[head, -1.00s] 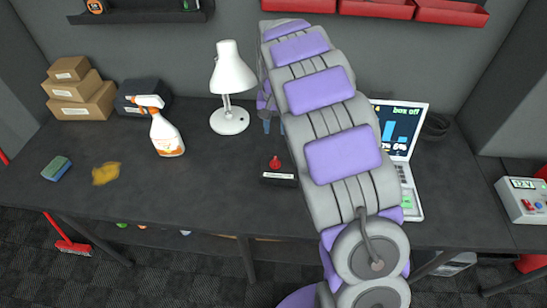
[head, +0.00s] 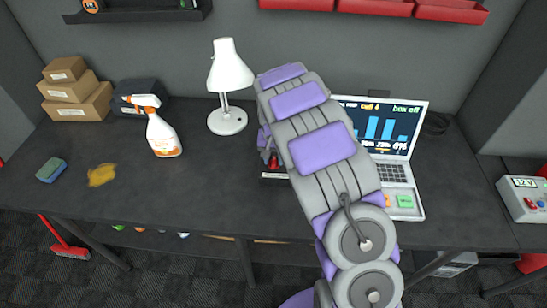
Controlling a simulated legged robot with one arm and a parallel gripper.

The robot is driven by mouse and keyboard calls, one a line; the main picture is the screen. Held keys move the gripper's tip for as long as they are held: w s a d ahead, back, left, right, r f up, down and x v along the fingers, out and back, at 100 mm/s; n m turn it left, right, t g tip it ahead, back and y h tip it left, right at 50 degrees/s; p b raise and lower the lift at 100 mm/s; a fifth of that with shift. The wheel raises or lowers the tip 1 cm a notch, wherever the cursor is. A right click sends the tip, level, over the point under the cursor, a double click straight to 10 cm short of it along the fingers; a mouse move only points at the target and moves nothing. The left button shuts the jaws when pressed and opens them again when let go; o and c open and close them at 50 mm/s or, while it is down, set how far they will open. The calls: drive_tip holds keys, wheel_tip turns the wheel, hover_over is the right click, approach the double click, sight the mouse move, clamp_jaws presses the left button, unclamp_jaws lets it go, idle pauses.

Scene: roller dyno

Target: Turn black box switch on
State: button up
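The small black box (head: 272,176) sits on the dark table, left of the laptop, with a white label strip on its front. Its red switch (head: 273,161) stands on top. My gripper (head: 269,155) is low over the box, right at the red switch. My arm comes in from the lower right and covers the right part of the box. The fingers are small and partly hidden, so I cannot tell whether they touch or hold the switch. The laptop screen (head: 383,124) behind my arm reads "box off" in green, beside blue bars.
A white desk lamp (head: 229,85) stands just left of my gripper. A spray bottle (head: 162,132), a yellow cloth (head: 102,175), a sponge (head: 51,170) and cardboard boxes (head: 78,95) lie farther left. A 12 V power unit (head: 525,198) is at the right.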

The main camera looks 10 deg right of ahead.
drive_tip(key=shift+c, duration=0.3)
clamp_jaws()
